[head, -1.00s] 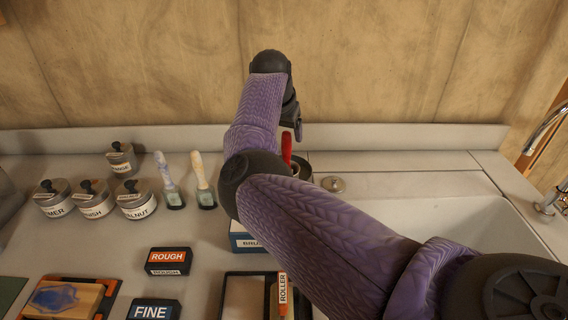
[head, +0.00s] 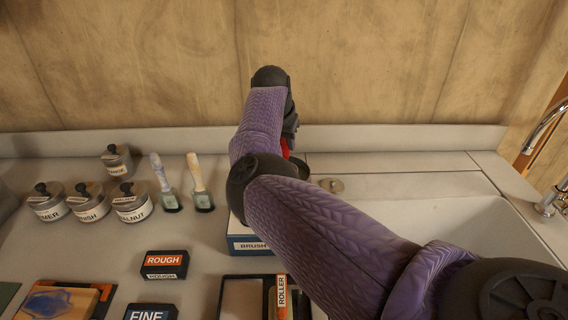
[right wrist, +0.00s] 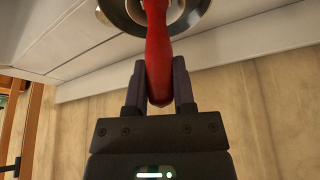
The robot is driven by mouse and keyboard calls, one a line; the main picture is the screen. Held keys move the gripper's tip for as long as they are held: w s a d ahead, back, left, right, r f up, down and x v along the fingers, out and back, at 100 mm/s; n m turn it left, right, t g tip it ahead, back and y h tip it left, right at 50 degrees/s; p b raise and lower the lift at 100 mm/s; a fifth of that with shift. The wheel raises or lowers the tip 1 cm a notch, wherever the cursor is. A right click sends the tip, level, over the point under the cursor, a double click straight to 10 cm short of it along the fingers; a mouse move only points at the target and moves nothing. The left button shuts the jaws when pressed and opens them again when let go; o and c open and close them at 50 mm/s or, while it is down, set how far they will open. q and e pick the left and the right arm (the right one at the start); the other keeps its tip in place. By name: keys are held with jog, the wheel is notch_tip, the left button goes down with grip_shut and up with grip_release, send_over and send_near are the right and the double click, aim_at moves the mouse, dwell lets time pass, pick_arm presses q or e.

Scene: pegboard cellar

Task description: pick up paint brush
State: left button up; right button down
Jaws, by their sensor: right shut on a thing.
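The paint brush has a red handle (right wrist: 157,50), seen in the right wrist view pointing up out of frame toward a dark, round, ring-like opening (right wrist: 155,14). My right gripper (right wrist: 160,78) is shut on this handle, with one dark finger on each side. In the head view a sliver of the red handle (head: 285,148) shows beside my right wrist; my arm hides most of the brush and the gripper. The bristles are out of sight. A blue box labelled BRUSH (head: 252,246) sits partly behind my right arm. My left gripper is in neither view.
Several lidded jars (head: 131,204) and two pale-handled brushes (head: 197,182) stand at the left. A ROUGH block (head: 164,265) and a tray with a ROLLER (head: 282,297) lie in front. A sink (head: 480,215) is at the right; a wall is behind.

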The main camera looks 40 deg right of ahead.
notch_tip(320, 180, up, 28)
jog(key=p, duration=1.1)
jog(key=c, duration=1.1)
grip_release()
grip_shut()
jog(key=shift+p, duration=0.35)
